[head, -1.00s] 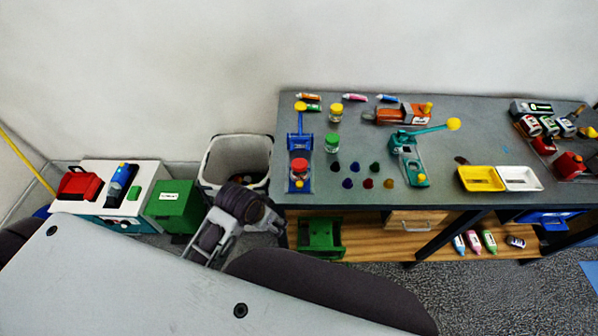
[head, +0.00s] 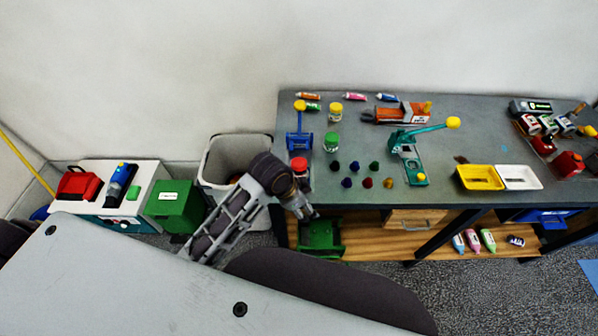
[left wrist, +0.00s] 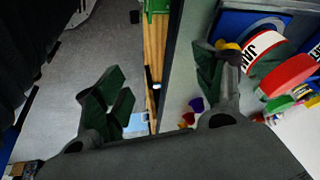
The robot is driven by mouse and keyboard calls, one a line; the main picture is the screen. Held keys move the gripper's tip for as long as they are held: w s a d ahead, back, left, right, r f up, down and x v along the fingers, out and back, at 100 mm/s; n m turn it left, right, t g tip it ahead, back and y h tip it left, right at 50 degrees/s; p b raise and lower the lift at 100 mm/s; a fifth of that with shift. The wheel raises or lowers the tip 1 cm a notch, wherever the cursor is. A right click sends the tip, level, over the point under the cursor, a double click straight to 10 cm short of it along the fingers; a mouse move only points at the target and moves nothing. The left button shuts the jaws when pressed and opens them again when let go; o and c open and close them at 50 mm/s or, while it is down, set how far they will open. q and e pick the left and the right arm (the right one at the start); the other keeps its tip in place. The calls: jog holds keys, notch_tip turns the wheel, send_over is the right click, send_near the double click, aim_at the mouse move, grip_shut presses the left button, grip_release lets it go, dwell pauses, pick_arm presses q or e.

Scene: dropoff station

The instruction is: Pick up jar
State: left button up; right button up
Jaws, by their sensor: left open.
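The jar with a red lid (head: 299,165) stands at the left front of the grey table, on the base of a blue hand press (head: 299,140). My right gripper is not in view.
A green-lidded jar (head: 332,142) and a yellow-lidded jar (head: 336,112) stand behind. Small coloured pieces (head: 368,182) and a teal press (head: 410,160) are to the right. A grey bin (head: 222,150) stands left of the table (head: 460,130). A green object (head: 320,236) sits on the shelf below.

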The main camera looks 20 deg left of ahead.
pick_arm(q)
jog(key=w+d+r+m, duration=0.1)
jog(key=m, duration=0.1)
jog(key=w+d+r+m, duration=0.1)
jog(key=w+m, duration=0.1)
jog(key=m, duration=0.1)
jog(key=w+d+r+m+g, duration=0.1)
jog(key=d+r+m, duration=0.1)
jog(key=shift+w+d+m, duration=0.1)
jog(key=shift+w+m, duration=0.05)
jog(key=shift+m, duration=0.25)
jog(key=w+r+m, duration=0.1)
jog(key=m, duration=0.1)
notch_tip(320, 180, up, 9)
jog(key=m+g+y, duration=0.2)
jog(key=m+y, duration=0.2)
jog(key=m, duration=0.5)
send_over(299, 162)
jog(key=shift+w+d+r, duration=0.1)
jog(key=shift+d, duration=0.15)
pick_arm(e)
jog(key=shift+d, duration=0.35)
